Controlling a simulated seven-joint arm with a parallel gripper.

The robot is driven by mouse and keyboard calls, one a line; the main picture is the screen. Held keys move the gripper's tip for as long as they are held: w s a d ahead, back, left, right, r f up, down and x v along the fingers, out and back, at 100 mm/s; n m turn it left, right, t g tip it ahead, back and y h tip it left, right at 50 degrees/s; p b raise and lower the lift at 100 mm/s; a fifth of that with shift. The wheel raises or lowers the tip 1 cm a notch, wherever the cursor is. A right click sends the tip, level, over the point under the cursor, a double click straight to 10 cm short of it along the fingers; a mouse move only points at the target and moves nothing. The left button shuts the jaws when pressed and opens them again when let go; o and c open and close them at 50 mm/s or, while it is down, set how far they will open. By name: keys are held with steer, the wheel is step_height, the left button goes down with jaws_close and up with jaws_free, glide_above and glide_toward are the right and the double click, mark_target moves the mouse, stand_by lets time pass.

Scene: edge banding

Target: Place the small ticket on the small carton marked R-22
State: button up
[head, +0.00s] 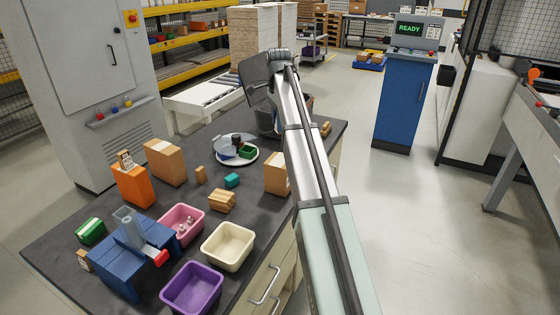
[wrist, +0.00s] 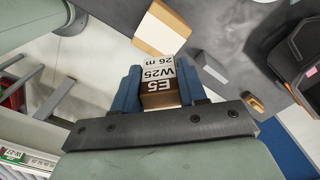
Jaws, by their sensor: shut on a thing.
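In the wrist view my gripper (wrist: 160,88) has its blue fingers shut on a small brown ticket (wrist: 158,98) with a white printed face reading "E5 W25 26 m". It is held above the dark table. In the head view the gripper and held ticket are hidden behind my arm. Several cartons stand on the table: a tan one (head: 165,162) at the back left, an orange one (head: 132,186) with a ticket on top (head: 125,159), and a tan one (head: 276,173) beside my arm. A carton (wrist: 155,35) lies beyond the fingers in the wrist view. No R-22 mark is readable.
A blue stand (head: 135,258) and pink (head: 181,224), cream (head: 228,246) and purple (head: 192,288) bins fill the near table. A round tray (head: 237,160) with small items sits farther back. A small wooden piece (head: 326,129) lies near the right edge.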

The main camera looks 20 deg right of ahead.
steer(key=shift+f, duration=5.55)
steer(key=shift+f, duration=0.15)
steer(key=o, duration=1)
step_height(320, 180, up, 12)
steer(key=shift+r, duration=0.2)
